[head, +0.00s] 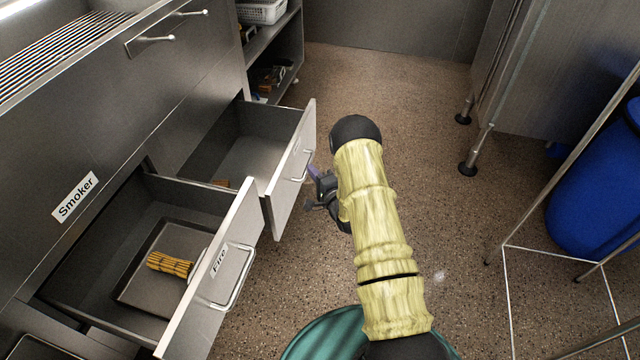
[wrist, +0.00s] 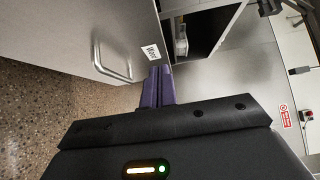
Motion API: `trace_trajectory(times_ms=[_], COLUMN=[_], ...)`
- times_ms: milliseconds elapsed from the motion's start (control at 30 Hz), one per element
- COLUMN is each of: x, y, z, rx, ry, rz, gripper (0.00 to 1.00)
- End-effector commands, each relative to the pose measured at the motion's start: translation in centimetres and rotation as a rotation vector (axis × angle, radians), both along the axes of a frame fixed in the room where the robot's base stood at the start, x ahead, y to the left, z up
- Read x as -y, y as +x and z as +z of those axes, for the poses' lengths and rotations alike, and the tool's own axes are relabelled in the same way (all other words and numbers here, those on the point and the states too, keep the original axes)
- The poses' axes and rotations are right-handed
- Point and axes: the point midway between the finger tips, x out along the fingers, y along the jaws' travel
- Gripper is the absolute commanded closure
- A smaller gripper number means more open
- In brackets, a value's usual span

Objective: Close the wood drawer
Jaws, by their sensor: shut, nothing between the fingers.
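The wood drawer is open; its grey front panel (head: 290,175) with a bar handle stands out from the steel cabinet in the head view. In the wrist view its front (wrist: 85,30) fills the upper left, with a handle and a white label (wrist: 152,52), partly covered at its lower edge. My gripper (head: 312,178) is just in front of this panel, near the handle, in the head view. Its purple fingers (wrist: 159,84) are shut and empty, close to the label in the wrist view. I cannot tell whether they touch the panel.
Open shelves (head: 270,45) stand behind the wood drawer. A blue bin (head: 600,190) is at the right.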

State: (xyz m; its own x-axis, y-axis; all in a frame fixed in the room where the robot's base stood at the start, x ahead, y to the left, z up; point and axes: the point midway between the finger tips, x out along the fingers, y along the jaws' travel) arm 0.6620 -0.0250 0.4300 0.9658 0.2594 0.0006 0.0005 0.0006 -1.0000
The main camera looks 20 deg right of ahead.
Motion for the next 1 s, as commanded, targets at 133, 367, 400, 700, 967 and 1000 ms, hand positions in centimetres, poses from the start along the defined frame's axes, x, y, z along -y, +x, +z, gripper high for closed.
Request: trace_trajectory(times_ms=[133,367,400,700,967,1000], x=[-0.8,-3.5,-3.8,-4.4,-4.3,-4.3], y=[2.6,4.8,5.0,5.4,5.4,5.5], z=[-0.3,-0.3,-0.2,0.0,0.0,0.0], rx=[0.004,0.0,0.0,-0.001,-0.001,-0.001], ry=[-0.003,-0.001,-0.001,-0.001,0.0,0.0], rz=[0.002,0.003,0.003,0.0,-0.002,-0.004], gripper=[1.0,1.0,1.0,1.0,1.0,1.0])
